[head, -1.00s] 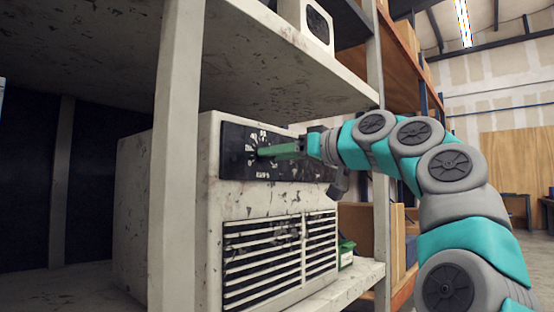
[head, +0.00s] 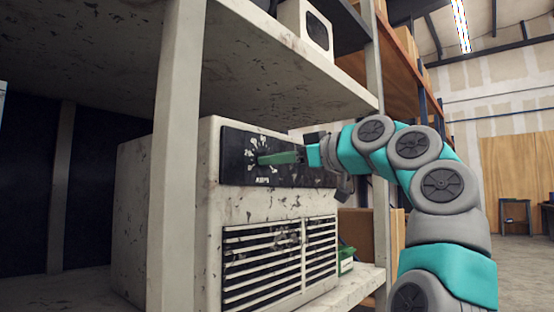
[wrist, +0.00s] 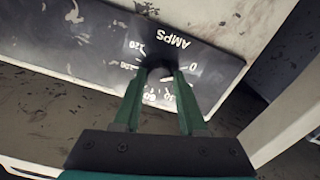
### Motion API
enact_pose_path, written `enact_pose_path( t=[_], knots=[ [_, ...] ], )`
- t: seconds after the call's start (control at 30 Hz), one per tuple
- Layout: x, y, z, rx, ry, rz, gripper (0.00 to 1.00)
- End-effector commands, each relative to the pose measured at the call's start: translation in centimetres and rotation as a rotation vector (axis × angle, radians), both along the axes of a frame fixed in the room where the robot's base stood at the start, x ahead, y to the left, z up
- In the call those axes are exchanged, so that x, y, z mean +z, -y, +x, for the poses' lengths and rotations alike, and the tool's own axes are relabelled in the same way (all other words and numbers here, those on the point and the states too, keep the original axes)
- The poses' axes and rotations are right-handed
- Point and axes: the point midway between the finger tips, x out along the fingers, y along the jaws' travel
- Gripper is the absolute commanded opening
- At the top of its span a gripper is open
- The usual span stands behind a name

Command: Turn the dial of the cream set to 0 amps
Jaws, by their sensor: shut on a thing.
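The cream set (head: 262,205) is a worn, cream-painted box on the shelf, with a louvred grille below a black control panel (head: 230,165). The wrist view shows the panel with the word AMPS (wrist: 172,40) and white numbers around a dark dial (wrist: 158,70). The 0 (wrist: 193,68) lies just right of the dial. My gripper (head: 262,159) reaches the dial from the right with its green fingers. In the wrist view my gripper (wrist: 161,76) is shut on the dial, a fingertip on each side. The fingers hide some numbers, and the dial's pointer cannot be made out.
A shelf post (head: 178,160) stands in front of the set, and a shelf board (head: 290,70) runs above it. A green box (head: 346,257) sits to the right of the set. Cardboard boxes (head: 356,232) stand behind. Open floor lies far right.

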Motion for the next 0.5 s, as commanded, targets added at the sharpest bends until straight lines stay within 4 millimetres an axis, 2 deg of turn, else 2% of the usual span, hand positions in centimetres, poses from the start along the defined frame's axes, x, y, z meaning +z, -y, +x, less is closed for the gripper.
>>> enact_pose_path(
  t=[0.47, 0.5],
  knots=[
    [0.12, -0.05, -0.04, 0.001, 0.009, -0.005, 0.0],
    [0.12, -0.05, -0.03, 0.001, 0.009, -0.005, 0.43]
  ],
)
